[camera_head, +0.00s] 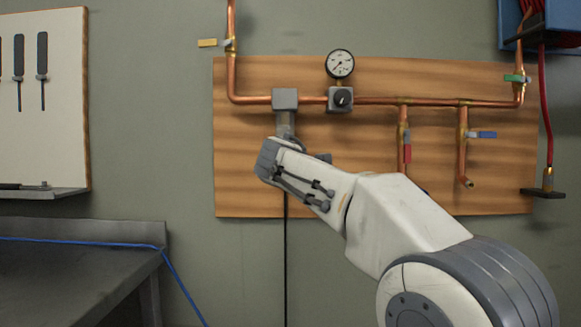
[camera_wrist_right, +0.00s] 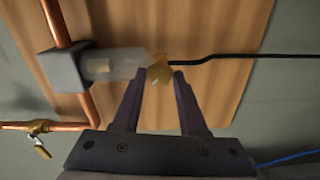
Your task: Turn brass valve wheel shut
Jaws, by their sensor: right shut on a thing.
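The brass valve wheel (camera_wrist_right: 159,74) is a small yellow-brown knob at the end of a translucent bowl (camera_wrist_right: 127,63) in the right wrist view. The bowl hangs under a grey block (camera_wrist_right: 64,70) on the copper pipe. My right gripper (camera_wrist_right: 158,78) has one dark finger on each side of the wheel and is shut on it. In the head view the bowl (camera_head: 285,122) shows above my right wrist, which hides the wheel and the fingertips. My left gripper is in neither view.
A wooden board (camera_head: 250,190) carries copper pipes, a pressure gauge (camera_head: 340,64), a regulator with a black knob (camera_head: 341,99), and red (camera_head: 407,150) and blue (camera_head: 484,135) lever handles. A black hose (camera_wrist_right: 235,57) leaves the wheel's end. A grey bench (camera_head: 70,270) stands left.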

